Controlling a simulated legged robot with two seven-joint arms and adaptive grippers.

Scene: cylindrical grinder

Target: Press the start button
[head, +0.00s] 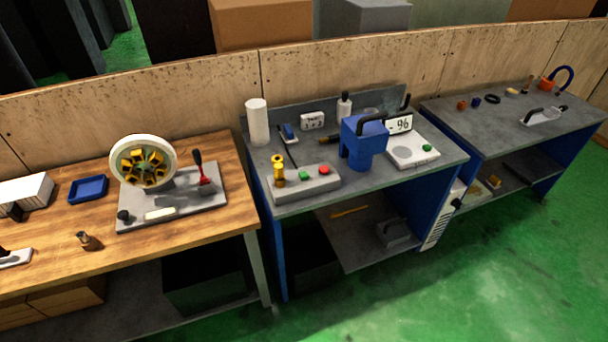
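A grey control box (306,186) lies near the front edge of the middle bench. On its top are a green button (305,176), a red button (324,170) to its right, and a yellow post-like part (279,172) at its left end. Another green button (427,148) is on a white device (412,154) with a display, farther right on the same bench. No label on either green button is readable. Neither of my grippers is in view, and nothing touches the buttons.
A blue block-shaped machine (364,144) with a black handle stands right of the control box. A round wheel fixture (143,162) with a red-based lever (205,182) sits on the wooden table at left. Another bench (520,125) stands at right. Green floor in front is clear.

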